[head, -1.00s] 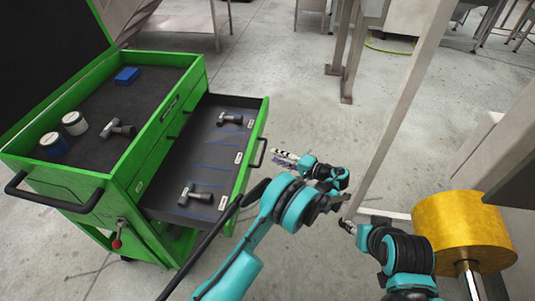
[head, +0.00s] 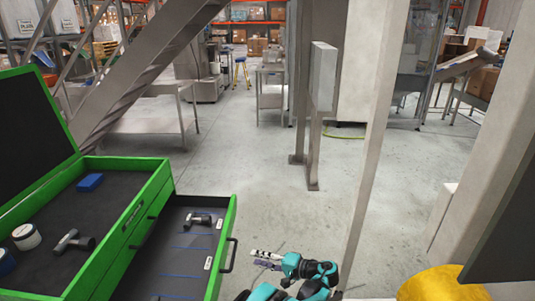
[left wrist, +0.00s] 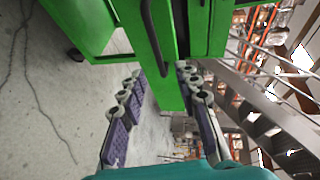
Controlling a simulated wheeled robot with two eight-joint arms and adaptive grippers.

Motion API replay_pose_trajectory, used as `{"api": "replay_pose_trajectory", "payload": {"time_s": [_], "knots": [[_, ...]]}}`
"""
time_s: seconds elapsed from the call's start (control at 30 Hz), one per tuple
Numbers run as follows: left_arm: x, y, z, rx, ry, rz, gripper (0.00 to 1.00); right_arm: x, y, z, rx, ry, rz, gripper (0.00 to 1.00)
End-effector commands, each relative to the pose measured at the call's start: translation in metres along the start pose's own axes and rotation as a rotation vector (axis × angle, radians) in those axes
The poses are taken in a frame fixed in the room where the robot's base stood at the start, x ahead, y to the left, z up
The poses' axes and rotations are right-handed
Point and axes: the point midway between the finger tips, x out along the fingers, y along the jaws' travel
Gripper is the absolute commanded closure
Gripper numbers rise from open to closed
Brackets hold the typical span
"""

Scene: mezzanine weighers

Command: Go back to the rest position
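My left gripper (head: 267,259) is just right of the open drawer of the green tool cart, past the drawer's handle, and holds nothing. In the left wrist view its two padded fingers (left wrist: 160,76) stand apart with empty space between them, facing the green cart (left wrist: 208,30). The upper part of my left arm is cut off by the bottom edge of the head view. My right gripper is not in view.
The green cart (head: 122,250) has a raised lid and its drawer (head: 185,265) pulled out, with a grey tool (head: 198,219) inside. A pale post (head: 375,130) stands right of my left arm. A yellow cylinder (head: 440,285) is at lower right.

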Motion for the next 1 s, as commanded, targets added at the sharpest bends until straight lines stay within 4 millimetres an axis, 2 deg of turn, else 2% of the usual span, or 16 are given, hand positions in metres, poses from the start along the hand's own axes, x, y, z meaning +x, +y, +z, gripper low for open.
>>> {"api": "replay_pose_trajectory", "payload": {"time_s": [0.13,0.27,0.37,0.5,0.73,0.87,1.0], "knots": [[0.019,-0.043,0.006,0.007,-0.001,0.106,0.68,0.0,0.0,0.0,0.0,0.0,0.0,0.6],[0.037,-0.086,0.024,0.002,0.006,0.244,0.68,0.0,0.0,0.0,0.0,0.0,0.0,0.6],[0.046,-0.114,0.046,-0.015,0.016,0.352,0.68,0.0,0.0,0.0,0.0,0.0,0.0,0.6],[0.052,-0.148,0.085,-0.058,0.031,0.497,0.68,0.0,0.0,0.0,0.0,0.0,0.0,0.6],[0.044,-0.182,0.165,-0.173,0.063,0.722,0.68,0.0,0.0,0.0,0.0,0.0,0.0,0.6],[0.031,-0.19,0.211,-0.263,0.085,0.838,0.68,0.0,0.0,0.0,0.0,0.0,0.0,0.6],[0.012,-0.19,0.259,-0.376,0.11,0.951,0.68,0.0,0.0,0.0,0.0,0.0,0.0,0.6]]}}
